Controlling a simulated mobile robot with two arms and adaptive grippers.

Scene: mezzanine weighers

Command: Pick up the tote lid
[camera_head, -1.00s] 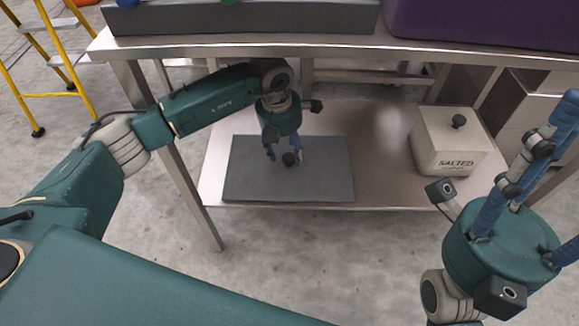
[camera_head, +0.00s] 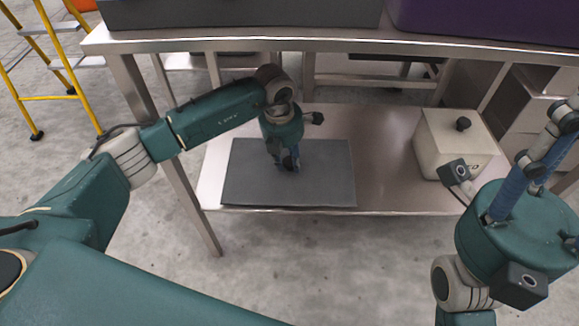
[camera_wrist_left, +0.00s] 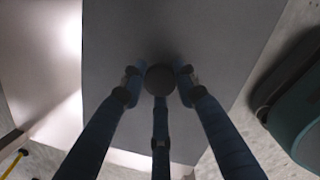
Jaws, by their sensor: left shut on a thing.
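The tote lid (camera_head: 325,182) is a flat, dark grey rectangular plate on the lower shelf of a steel table, near its front edge. In the left wrist view the lid (camera_wrist_left: 200,35) fills the middle, with a round dark knob (camera_wrist_left: 159,78) between my fingertips. My left gripper (camera_head: 288,164) points down over the lid and is shut on this knob. In the head view the fingers hide the knob. I see no clear gap under the lid. My right gripper (camera_head: 545,165) is at the right edge, its fingertips cut off by the frame.
A cream box (camera_head: 452,140) with a dark knob stands on the shelf right of the lid. The steel table top (camera_head: 330,44) runs above the shelf, bearing a grey container (camera_head: 240,14) and a purple one (camera_head: 480,20). A yellow ladder (camera_head: 50,60) stands left.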

